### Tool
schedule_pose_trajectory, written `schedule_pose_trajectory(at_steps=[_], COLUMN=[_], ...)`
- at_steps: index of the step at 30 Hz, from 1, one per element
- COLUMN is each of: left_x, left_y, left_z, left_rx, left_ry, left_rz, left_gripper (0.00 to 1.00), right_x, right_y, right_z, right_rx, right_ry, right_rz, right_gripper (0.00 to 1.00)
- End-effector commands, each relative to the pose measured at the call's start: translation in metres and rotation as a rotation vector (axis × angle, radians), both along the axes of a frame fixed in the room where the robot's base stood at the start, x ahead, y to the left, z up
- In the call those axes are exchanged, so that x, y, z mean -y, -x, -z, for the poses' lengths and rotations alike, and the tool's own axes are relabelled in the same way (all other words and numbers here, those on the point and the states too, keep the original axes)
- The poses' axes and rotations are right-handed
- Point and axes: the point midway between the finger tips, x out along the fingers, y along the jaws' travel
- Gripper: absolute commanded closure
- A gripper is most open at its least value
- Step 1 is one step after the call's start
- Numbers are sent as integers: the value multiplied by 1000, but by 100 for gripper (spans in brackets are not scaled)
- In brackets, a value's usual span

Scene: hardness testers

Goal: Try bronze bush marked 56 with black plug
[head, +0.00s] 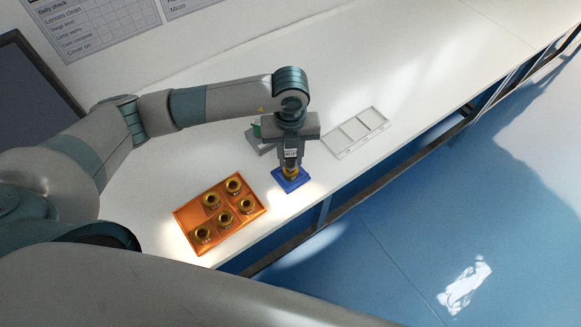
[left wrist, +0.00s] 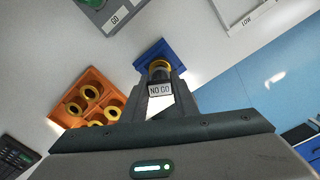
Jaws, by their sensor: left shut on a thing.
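My left gripper (head: 291,160) points down and is shut on the black plug (left wrist: 159,74), which carries a NO GO label in the left wrist view. Below the plug, a bronze bush (head: 290,172) sits on a blue block (head: 290,184); the bush's ring also shows in the left wrist view (left wrist: 160,65). The plug is over or in the bush; how deep it sits is hidden. No number on the bush can be read. My right gripper is not in view.
An orange tray (head: 179,220) to the left holds several bronze bushes; its back-left compartment is empty. A grey holder (head: 256,141) with a green piece stands behind my gripper, its GO label (left wrist: 115,21) in the wrist view. A pale sectioned tray (head: 357,133) lies empty to the right.

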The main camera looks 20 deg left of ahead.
Motion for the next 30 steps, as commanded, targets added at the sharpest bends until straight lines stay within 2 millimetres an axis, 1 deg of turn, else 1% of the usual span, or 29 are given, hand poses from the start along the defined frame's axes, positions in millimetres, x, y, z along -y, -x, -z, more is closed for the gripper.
schedule_pose_trajectory(at_steps=[9,30], left_x=[0,0], left_y=[0,0], left_z=[-5,-8], left_rx=[2,1], left_ry=[1,1], left_rz=[0,0], left_gripper=[100,100], right_x=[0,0], right_y=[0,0], right_z=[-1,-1], right_rx=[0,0], right_ry=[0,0], right_rz=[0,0], right_gripper=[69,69])
